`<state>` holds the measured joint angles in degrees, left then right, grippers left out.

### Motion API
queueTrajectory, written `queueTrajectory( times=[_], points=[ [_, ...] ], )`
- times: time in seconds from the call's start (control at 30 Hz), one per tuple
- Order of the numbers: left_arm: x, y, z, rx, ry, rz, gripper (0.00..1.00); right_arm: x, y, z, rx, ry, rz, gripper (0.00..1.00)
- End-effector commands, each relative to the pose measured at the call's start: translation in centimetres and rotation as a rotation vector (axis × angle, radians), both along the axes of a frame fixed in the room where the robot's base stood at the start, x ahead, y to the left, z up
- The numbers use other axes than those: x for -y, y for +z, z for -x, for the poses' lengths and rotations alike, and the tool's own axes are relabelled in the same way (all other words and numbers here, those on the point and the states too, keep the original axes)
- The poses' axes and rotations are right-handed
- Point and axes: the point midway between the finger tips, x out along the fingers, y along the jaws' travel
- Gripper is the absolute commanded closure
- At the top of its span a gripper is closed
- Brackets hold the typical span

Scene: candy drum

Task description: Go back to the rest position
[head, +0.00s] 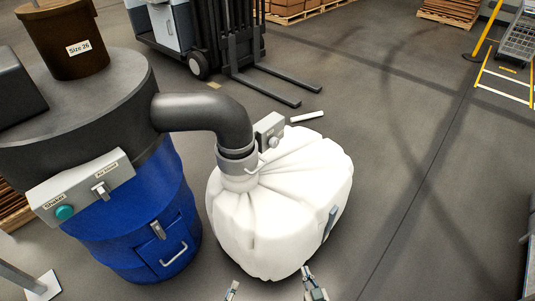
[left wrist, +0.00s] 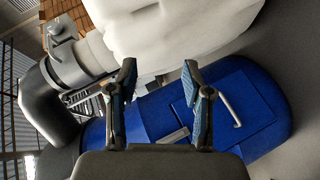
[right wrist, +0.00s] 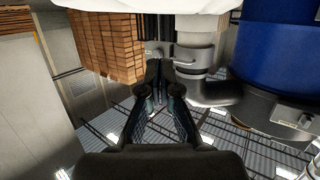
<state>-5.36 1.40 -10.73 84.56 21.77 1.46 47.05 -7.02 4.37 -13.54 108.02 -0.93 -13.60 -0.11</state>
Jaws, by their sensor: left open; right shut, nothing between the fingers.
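My left gripper (head: 232,290) is at the bottom edge of the head view, in front of the white bag. In the left wrist view its two fingers (left wrist: 160,85) stand apart with nothing between them. My right gripper (head: 308,272) is a little to the right, close to the front of the bag in the head view. In the right wrist view its fingers (right wrist: 160,75) meet at the tips and hold nothing. The full white bag (head: 280,205) hangs at the clamp collar (head: 238,165) of the black outlet pipe (head: 210,112).
The blue drum (head: 135,225) with its control panel (head: 85,185) stands left of the bag. A grey clamp box (head: 269,131) sits by the collar. A forklift (head: 225,50) is behind. The floor (head: 420,180) to the right is clear.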

Motion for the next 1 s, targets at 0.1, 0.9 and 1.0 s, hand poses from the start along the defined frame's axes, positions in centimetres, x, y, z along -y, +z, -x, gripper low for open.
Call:
queueTrajectory(
  times=[0.1,0.9,1.0],
  points=[
    [-0.6,-0.1,6.8,-0.227,-0.249,-0.373,0.50,2.4,-5.3,6.0,-0.350,-0.025,0.088,1.00],
    [-7.2,-3.1,29.1,-0.773,-0.985,-0.987,0.50,8.9,-16.8,31.3,-1.163,-0.070,0.254,1.00],
    [-7.2,-3.1,29.1,-0.773,-0.985,-0.987,0.50,8.9,-16.8,31.3,-1.163,-0.070,0.254,1.00]
  ],
)
